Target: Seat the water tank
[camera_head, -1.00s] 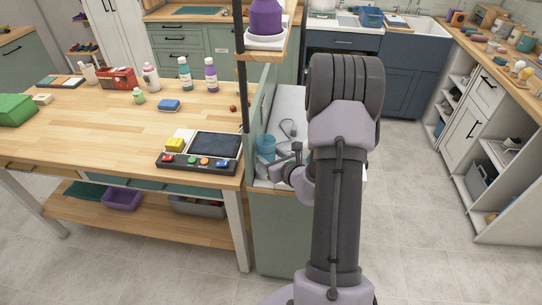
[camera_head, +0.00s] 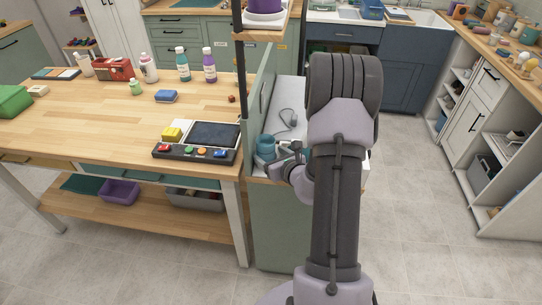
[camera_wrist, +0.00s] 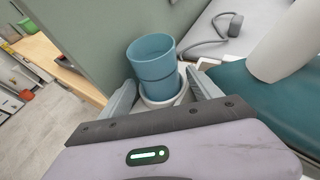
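The water tank, which I take to be the teal cylinder (camera_wrist: 152,62), stands between the two fingers of my gripper (camera_wrist: 163,88) in the wrist view. A white round ring (camera_wrist: 160,101) shows around its lower end. The fingers flank it closely and appear shut on it, though the contact is partly hidden. In the head view the tank (camera_head: 265,146) is at the left of my gripper (camera_head: 288,165), over the front of the narrow white-topped counter (camera_head: 292,95). My arm covers the right part of that counter.
A large teal body (camera_wrist: 262,98) and a pale cylinder (camera_wrist: 284,38) stand close at the right in the wrist view. A grey cable (camera_head: 289,119) lies behind the tank. A green panel (camera_head: 262,88) stands at the left. The wooden table (camera_head: 70,125) lies beyond it.

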